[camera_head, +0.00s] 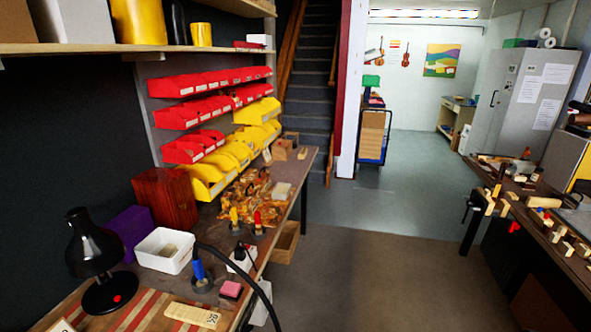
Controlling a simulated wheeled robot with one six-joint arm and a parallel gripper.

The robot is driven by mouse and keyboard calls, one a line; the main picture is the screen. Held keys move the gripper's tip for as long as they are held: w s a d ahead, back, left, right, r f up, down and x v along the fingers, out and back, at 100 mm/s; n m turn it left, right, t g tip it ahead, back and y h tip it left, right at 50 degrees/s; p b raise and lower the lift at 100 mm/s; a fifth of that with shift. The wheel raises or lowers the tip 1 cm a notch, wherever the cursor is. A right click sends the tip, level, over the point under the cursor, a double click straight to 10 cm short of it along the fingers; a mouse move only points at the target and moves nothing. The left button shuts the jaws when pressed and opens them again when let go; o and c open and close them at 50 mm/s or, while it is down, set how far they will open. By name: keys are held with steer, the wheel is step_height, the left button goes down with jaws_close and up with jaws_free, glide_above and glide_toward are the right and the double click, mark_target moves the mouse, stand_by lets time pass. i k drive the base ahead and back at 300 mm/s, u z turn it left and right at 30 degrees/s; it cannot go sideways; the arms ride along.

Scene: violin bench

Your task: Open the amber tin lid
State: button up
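I cannot make out an amber tin or its lid for sure in the head view. Two yellow cylindrical containers stand on the upper shelf, a large one (138,22) and a smaller one (201,35), but I cannot tell whether either is the tin. A small pink-topped block (231,290) lies near the front edge of the workbench. My gripper is not in view.
The left workbench (135,312) holds a black lamp (95,262), a white tub (165,249), a purple box (130,232), a wooden box (166,198) and wood shavings (247,194). Red and yellow bins hang above. The floor (350,275) between the benches is clear.

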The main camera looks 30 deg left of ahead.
mark_target(241, 192)
steer(key=u, duration=0.25)
steer(key=i, duration=1.75)
steer(key=u, duration=1.55)
steer(key=i, duration=0.95)
steer(key=u, duration=1.15)
steer(key=i, duration=0.25)
steer(key=u, duration=0.2)
